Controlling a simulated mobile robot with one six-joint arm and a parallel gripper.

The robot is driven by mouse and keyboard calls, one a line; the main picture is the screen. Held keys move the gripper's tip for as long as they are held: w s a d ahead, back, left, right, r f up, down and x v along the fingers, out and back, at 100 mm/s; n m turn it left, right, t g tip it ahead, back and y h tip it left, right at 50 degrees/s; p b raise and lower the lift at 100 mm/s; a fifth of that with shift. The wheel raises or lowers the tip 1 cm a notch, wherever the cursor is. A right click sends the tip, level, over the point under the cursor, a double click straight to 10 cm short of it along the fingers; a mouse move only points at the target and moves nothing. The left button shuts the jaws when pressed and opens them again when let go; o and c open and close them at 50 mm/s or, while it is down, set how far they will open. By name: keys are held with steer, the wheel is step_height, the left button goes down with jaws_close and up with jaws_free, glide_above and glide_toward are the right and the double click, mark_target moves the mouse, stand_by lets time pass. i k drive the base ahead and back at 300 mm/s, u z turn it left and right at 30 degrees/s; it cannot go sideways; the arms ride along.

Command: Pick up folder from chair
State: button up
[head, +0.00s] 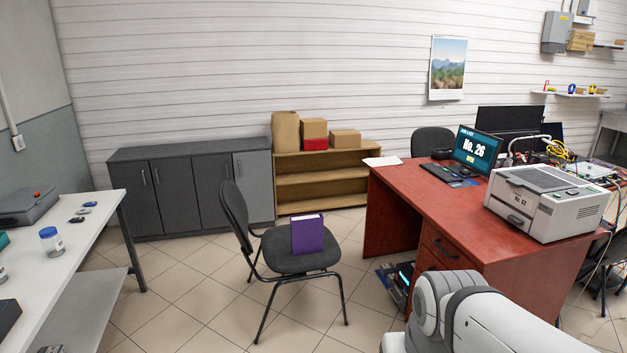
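A purple folder (307,234) with a white top edge stands upright on the seat of a dark grey chair (284,254). The chair is in the middle of the head view, with its backrest on the left side and its thin black legs on the tiled floor. Part of my white and grey arm shows at the bottom right, well apart from the folder. My gripper is not in view.
A red desk (425,208) with a printer (548,203) and a monitor (477,150) stands right of the chair. A white table (62,262) is at the left. Grey cabinets (180,190) and a wooden shelf (330,177) line the back wall. Tiled floor is clear around the chair.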

mark_target(307, 230)
steer(key=i, duration=1.6)
steer(key=u, duration=0.2)
steer(key=i, duration=1.7)
steer(key=u, duration=0.3)
